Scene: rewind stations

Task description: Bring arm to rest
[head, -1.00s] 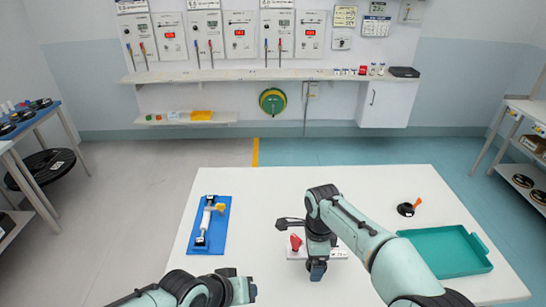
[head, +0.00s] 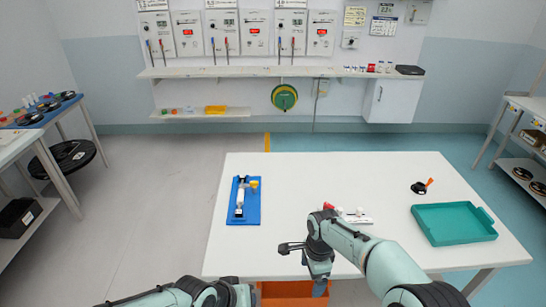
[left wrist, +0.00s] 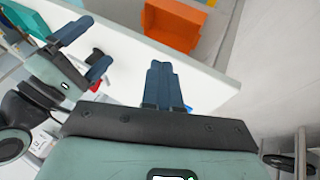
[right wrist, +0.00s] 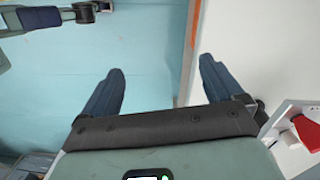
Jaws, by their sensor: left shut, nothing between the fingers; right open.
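My right gripper (head: 318,286) hangs fingers down by the table's near edge in the head view, close to an orange bin. In the right wrist view its fingers (right wrist: 162,68) are spread, with nothing between them. It also shows open in the left wrist view (left wrist: 86,52). My left gripper (head: 244,294) is low in the head view, left of the right one. In the left wrist view its fingers (left wrist: 163,85) are together and empty. Both grippers are clear of the objects on the table.
The white table (head: 300,180) holds a blue tray with a fixture (head: 248,213), a red-handled device (head: 328,207), a teal tray (head: 455,224) and a black piece with an orange lever (head: 421,187). The orange bin (head: 285,297) lies below the near edge.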

